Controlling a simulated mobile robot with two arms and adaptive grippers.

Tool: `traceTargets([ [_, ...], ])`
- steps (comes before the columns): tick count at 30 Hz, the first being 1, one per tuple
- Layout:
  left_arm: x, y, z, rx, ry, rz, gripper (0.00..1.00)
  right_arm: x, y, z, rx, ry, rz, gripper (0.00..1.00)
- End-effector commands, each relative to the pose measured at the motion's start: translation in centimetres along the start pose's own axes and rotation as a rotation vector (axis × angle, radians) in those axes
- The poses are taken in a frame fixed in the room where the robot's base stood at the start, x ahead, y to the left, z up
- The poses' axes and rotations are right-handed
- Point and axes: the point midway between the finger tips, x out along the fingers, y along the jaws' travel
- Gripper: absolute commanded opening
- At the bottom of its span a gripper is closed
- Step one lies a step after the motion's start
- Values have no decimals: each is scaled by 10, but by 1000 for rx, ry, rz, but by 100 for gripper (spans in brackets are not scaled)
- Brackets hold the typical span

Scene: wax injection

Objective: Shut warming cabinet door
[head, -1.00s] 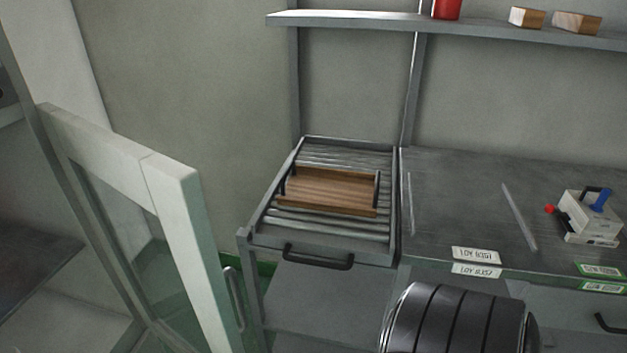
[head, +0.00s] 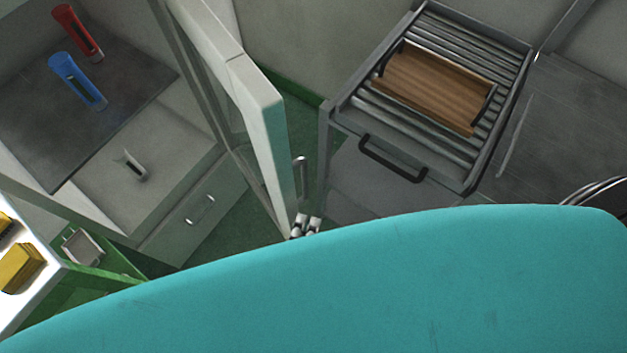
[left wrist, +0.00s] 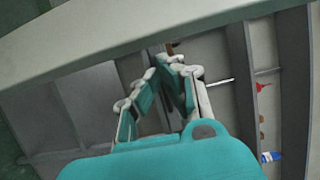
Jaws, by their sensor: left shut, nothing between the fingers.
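The warming cabinet door (head: 257,110) stands open in the head view, a pale frame around glass, seen nearly edge-on. Its upright metal handle (head: 300,177) is on the side facing the roller stand. The open cabinet (head: 62,115) is left of the door. My left gripper (head: 305,226) shows just below the handle, close to the door's lower edge; I cannot tell whether it touches. In the left wrist view its teal and grey fingers (left wrist: 172,68) come together with nothing held. My teal arm hides the bottom of the head view. My right gripper is not in view.
A roller stand (head: 335,112) with a wooden tray (head: 437,88) is right of the door, its black handle (head: 392,160) sticking out. Green floor shows between door and stand.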

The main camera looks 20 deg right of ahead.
Motion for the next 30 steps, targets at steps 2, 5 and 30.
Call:
traceTargets([
  [2,13,-2,1,0,-1,-3,0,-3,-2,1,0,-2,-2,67],
  [5,32,-2,1,0,-1,-3,0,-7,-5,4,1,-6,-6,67],
  [30,92,2,1,-3,0,3,0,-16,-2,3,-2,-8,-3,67],
])
